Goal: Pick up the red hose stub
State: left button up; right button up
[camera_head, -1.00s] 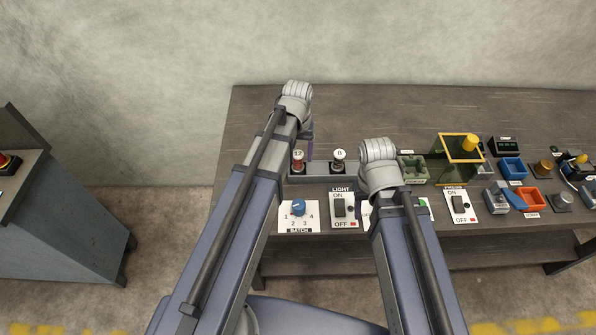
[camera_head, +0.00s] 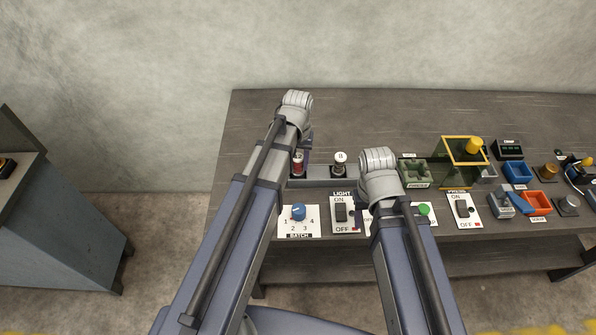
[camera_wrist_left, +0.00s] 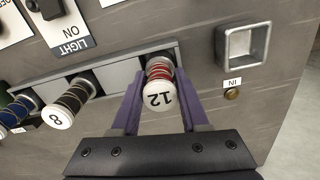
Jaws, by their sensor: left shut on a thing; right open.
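The red hose stub (camera_head: 298,169) is a short red-banded piece with a white end cap marked 12. It stands in a slot of the grey rack and also shows in the left wrist view (camera_wrist_left: 160,78). My left gripper (camera_wrist_left: 162,92) is shut on it, with one purple finger on each side. In the head view my left gripper (camera_head: 303,160) is partly hidden by its own wrist. My right gripper (camera_head: 361,204) is open, mostly hidden under its wrist, over the bench to the right of the LIGHT switch.
A black stub marked 8 (camera_wrist_left: 68,103) and a blue one (camera_wrist_left: 18,112) sit in the same rack (camera_wrist_left: 108,75). A square grey socket (camera_wrist_left: 243,52) marked IN is close by. The BATCH dial (camera_head: 298,212) and LIGHT switch (camera_head: 341,211) lie in front. The back of the bench is clear.

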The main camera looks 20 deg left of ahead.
pick_arm(q)
grip_shut()
jog(key=shift+r, duration=0.1)
pick_arm(e)
jog(key=shift+r, duration=0.15)
